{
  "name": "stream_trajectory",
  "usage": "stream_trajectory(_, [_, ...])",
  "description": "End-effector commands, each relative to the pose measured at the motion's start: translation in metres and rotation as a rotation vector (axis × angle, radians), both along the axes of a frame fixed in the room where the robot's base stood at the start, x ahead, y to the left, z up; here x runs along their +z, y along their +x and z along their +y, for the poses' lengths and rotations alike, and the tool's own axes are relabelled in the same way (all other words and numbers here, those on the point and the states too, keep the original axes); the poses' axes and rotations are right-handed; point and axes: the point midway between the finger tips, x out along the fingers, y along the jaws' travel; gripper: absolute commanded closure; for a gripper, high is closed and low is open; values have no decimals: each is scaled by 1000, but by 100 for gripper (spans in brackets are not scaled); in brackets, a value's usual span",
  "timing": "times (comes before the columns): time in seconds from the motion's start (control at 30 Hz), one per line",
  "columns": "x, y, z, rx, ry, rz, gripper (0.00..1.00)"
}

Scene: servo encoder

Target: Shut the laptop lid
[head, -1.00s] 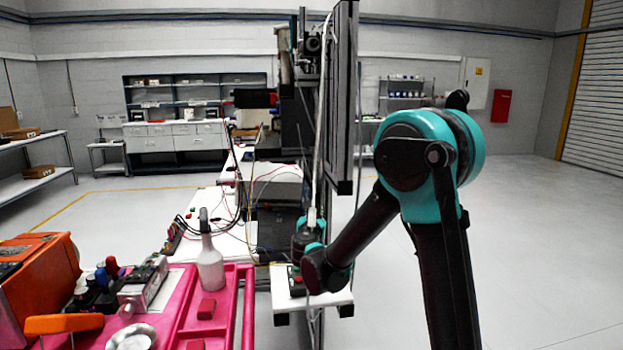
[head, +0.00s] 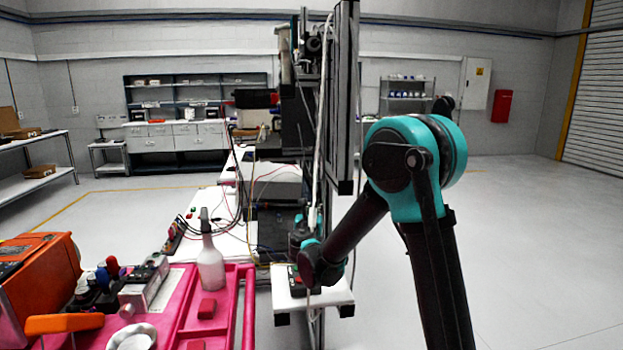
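A dark, flat-faced shape (head: 270,226) stands on the white bench, left of my arm's end. It may be the laptop, but it is small and partly covered, so I cannot tell its lid angle. My arm reaches down and left from its teal elbow to the dark wrist. The end of my arm, where my gripper (head: 298,230) is, points away from the camera beside that dark shape. The fingers cannot be made out, and I cannot tell whether they touch anything.
A pink cart (head: 183,312) with a spray bottle (head: 210,262) and an orange case (head: 42,282) stands at front left. The white bench (head: 228,245) carries wires and a grey box (head: 275,180). A tall dark frame (head: 345,100) rises beside my arm. The right floor is clear.

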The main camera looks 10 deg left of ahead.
Motion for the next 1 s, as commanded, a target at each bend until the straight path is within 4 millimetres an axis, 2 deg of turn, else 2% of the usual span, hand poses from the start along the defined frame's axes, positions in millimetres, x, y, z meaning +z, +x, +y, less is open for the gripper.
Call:
stream_trajectory(0.2, [0,-4,15,3,-67,-20,78])
stream_trajectory(0.47, [-1,-6,23,1,-112,-32,78])
stream_trajectory(1.0, [-8,-14,50,1,-255,-73,78])
